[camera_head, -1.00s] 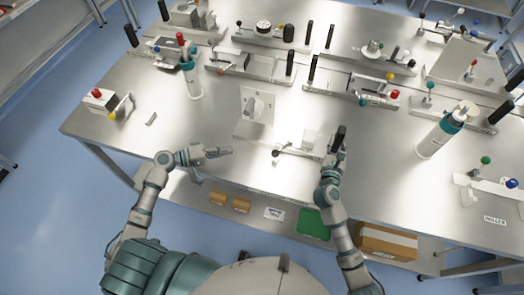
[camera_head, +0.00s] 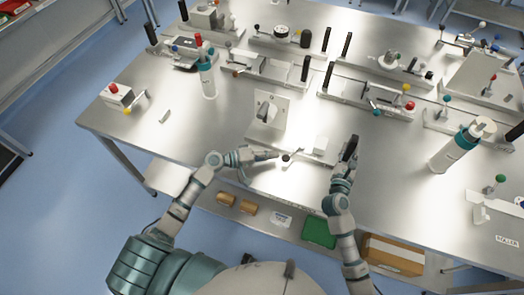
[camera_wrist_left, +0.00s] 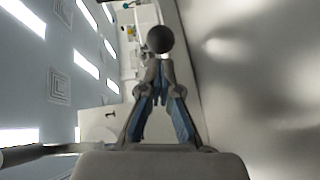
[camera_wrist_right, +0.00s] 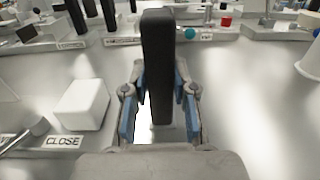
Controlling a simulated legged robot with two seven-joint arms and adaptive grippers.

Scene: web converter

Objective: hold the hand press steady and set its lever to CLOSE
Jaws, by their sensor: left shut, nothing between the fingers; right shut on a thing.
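The hand press (camera_head: 311,157) stands near the table's front edge, with a white block (camera_head: 320,143) on its base. A black upright handle (camera_wrist_right: 158,65) at its right end is between my right gripper's fingers (camera_wrist_right: 160,90), which are shut on it; the right gripper (camera_head: 347,163) also shows in the head view. The lever's dark ball knob (camera_head: 286,158) is at the press's front. My left gripper (camera_head: 276,155) is shut and empty, its tips right by the knob. In the left wrist view the knob (camera_wrist_left: 160,39) shows just past the fingertips (camera_wrist_left: 154,66); contact is unclear. A CLOSE label (camera_wrist_right: 63,141) shows in the right wrist view.
A white upright panel (camera_head: 272,106) stands behind the press. Several other devices line the back of the table. The table's front left is mostly clear.

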